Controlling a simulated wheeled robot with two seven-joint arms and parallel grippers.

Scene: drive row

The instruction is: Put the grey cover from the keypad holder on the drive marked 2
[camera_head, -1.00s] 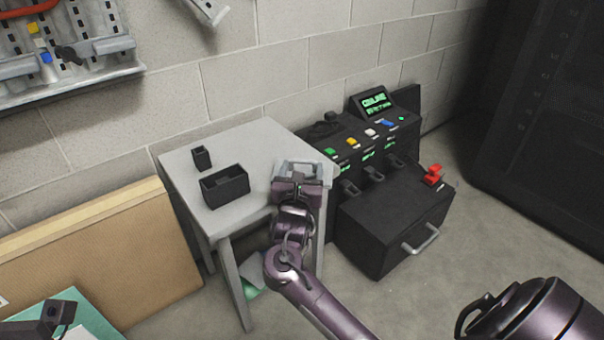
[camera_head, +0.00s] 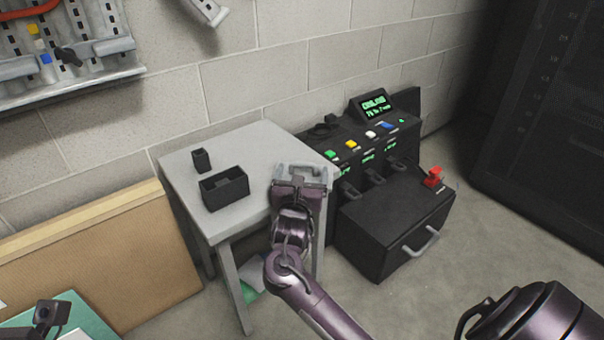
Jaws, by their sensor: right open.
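My right gripper (camera_head: 300,172) is open over the right edge of the small grey table (camera_head: 250,142), its light grey fingers apart. I cannot make out a cover between them. An open black box (camera_head: 225,193) and a smaller black holder (camera_head: 201,160) stand on the table to its left. I cannot tell which is the keypad holder, and no grey cover shows clearly. The row of black drives (camera_head: 358,130) stands right of the table, with coloured buttons and green displays. Their numbers are too small to read. My left gripper is not visible.
A black case (camera_head: 395,222) with a grey handle and a red part (camera_head: 433,177) on top stands in front of the drives. A screen (camera_head: 375,107) rises behind them. Brown boards (camera_head: 100,260) lean at left. The floor at right is clear.

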